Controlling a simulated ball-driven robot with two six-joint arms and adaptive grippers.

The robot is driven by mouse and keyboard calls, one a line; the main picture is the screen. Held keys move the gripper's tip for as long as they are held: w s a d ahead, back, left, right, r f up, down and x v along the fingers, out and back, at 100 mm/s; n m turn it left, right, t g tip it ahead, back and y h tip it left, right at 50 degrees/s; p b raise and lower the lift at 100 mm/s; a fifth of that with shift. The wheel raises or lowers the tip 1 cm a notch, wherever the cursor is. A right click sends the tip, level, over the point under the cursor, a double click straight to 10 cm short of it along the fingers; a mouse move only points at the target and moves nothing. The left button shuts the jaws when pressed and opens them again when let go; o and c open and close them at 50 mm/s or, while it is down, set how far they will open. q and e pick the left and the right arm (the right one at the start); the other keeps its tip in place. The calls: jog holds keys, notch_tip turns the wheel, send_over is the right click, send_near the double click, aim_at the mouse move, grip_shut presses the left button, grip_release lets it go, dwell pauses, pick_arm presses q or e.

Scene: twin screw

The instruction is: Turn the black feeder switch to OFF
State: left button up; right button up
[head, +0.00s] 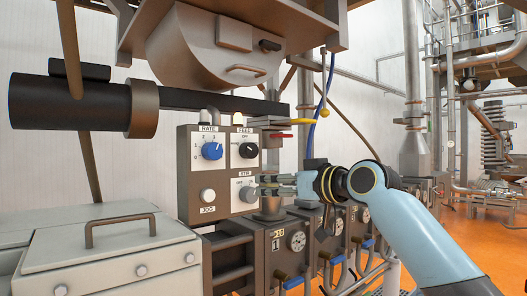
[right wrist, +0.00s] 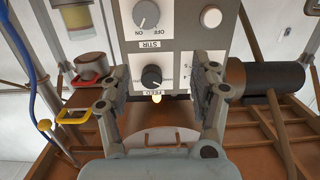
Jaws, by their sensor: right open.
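The black feeder switch (head: 248,150) is a round knob under the FEED label on the upper right of the grey control box (head: 190,185). Its exact pointer position is too small to read surely. My right gripper (head: 262,184) is open and empty, in front of the box's right side, level with the grey STIR knob. In the right wrist view the picture is upside down; the black switch (right wrist: 152,76) shows between the two spread fingers of my right gripper (right wrist: 161,74), with no finger touching it. My left gripper is not in view.
The blue RATE knob (head: 212,151) and pale JOG button (head: 207,195) are left of the switch. The grey STIR knob (head: 248,194) is below it. A lit lamp (head: 238,119) is above.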

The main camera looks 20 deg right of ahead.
jog(key=t, duration=0.1)
send_near(253, 150)
jog(key=shift+n, duration=0.3)
jog(key=p+x, duration=0.2)
jog(key=x, duration=0.7)
jog(key=shift+p, duration=0.3)
jog(key=shift+w+a, duration=0.2)
jog(key=shift+w, duration=0.4)
jog(key=c, duration=1.2)
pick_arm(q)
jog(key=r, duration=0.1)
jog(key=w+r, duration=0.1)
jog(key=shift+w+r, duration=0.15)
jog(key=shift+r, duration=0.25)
